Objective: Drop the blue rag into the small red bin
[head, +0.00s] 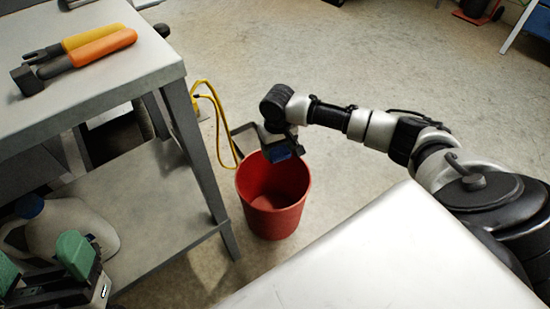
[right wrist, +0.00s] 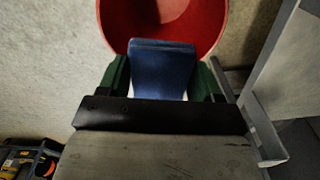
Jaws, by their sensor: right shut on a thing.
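The small red bin (head: 273,205) stands upright on the floor, empty as far as its inside shows. My right gripper (head: 276,148) is over the bin's far rim and shut on the blue rag (head: 278,154). In the right wrist view the blue rag (right wrist: 163,68) sits between the green fingers of the right gripper (right wrist: 160,75), with the open red bin (right wrist: 215,20) beyond it. My left gripper (head: 40,262) shows at the bottom left with its green fingertips apart; nothing shows between them.
A grey workbench (head: 130,80) stands left of the bin, with orange and yellow handled tools (head: 88,48) on top. A white jug (head: 65,228) with a blue cap is on its lower shelf. A yellow cable (head: 222,115) hangs beside the bin. A white surface (head: 390,260) is in front.

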